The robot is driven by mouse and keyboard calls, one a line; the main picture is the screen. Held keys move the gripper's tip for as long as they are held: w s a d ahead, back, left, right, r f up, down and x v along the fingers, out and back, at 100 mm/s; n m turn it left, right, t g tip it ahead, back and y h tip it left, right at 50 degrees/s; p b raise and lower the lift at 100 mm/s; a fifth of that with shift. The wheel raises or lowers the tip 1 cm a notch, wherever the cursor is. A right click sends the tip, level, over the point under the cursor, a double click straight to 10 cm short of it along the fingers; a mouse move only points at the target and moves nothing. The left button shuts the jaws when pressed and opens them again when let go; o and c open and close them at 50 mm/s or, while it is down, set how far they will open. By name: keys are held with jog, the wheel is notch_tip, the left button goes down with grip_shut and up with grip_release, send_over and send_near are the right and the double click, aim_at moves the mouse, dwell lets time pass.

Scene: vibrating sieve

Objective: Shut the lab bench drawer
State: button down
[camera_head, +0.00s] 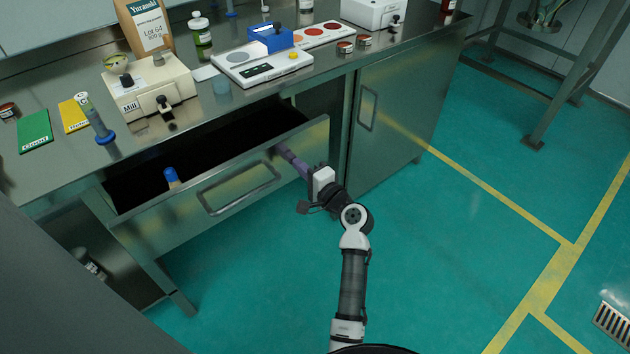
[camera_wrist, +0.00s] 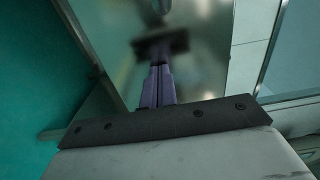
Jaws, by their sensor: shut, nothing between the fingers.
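The lab bench drawer (camera_head: 290,150) is pulled well out from under the metal bench top. Its front is a shiny steel panel with a bar handle (camera_head: 238,188). My gripper (camera_head: 280,149) is at the right part of the drawer front, to the right of the handle. Its purple fingers are shut and empty, with the tips at or very near the panel; I cannot tell whether they touch. In the wrist view the shut fingers (camera_wrist: 158,88) point at a shiny metal surface. A blue-capped item (camera_head: 172,176) stands inside the drawer at the left.
The bench top (camera_head: 200,112) carries a mill (camera_head: 150,85), a scale (camera_head: 262,64), a green card (camera_head: 35,131) and a yellow card (camera_head: 73,115). A closed cabinet door (camera_head: 395,115) is right of the drawer.

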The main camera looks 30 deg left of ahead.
jog(key=b+x, duration=0.2)
jog(key=x, duration=1)
jog(key=shift+w+a+b, duration=0.15)
jog(key=shift+a+b, duration=0.15)
jog(key=shift+b, duration=0.05)
jog(key=shift+w+a, duration=0.2)
jog(key=shift+a, duration=0.25)
jog(key=shift+r, duration=0.25)
jog(key=shift+a+r, duration=0.1)
jog(key=shift+r, duration=0.05)
